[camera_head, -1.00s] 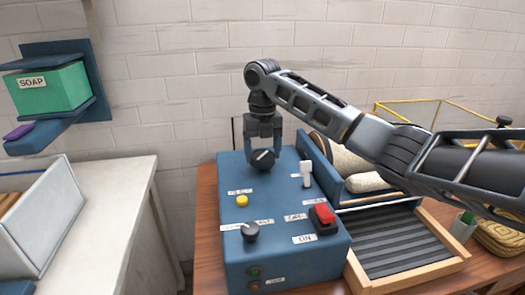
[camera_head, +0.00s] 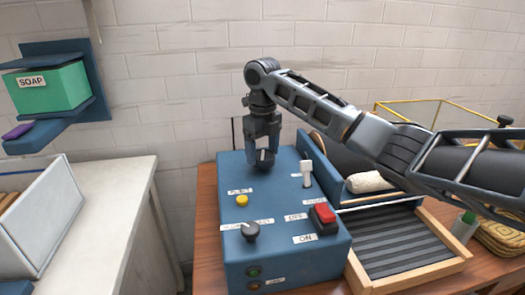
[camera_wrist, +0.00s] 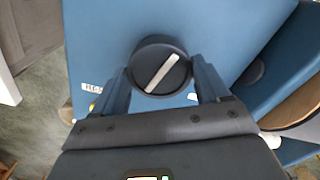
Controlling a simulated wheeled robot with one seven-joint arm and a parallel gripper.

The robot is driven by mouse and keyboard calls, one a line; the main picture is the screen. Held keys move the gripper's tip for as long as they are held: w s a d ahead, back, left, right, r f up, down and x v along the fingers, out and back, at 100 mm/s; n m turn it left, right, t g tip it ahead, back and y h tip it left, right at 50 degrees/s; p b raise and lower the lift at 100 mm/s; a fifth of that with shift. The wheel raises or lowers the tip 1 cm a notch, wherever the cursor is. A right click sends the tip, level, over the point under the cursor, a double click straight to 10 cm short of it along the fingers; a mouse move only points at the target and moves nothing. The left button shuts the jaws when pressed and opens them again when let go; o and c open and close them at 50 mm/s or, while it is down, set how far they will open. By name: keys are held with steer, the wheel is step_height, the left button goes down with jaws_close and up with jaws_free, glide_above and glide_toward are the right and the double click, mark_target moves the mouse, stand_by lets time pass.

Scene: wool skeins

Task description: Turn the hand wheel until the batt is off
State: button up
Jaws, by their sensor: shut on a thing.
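My gripper (camera_head: 263,155) points down at the back of the blue machine box (camera_head: 285,255). It is shut on a round black hand wheel with a pale bar across its face, which lies between the fingers in the wrist view (camera_wrist: 161,68); the bar is tilted. Behind my forearm, the visible part of the drum (camera_head: 345,160) is dark. A cream wool batt (camera_head: 370,182) lies as a roll in front of it, above the ribbed tray; my arm hides part of this area.
The box top carries a white lever (camera_head: 307,173), yellow button (camera_head: 242,200), black selector knob (camera_head: 250,231) and red switch (camera_head: 325,215). A ribbed wooden-framed tray (camera_head: 455,262) stands at right. A yellow-edged bin (camera_head: 437,103) is behind my arm.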

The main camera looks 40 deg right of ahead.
mark_target(262, 154)
steer(key=o, duration=1)
steer(key=shift+o, duration=0.2)
steer(key=shift+r, duration=0.15)
step_height(262, 154, up, 8)
steer(key=shift+f, duration=0.25)
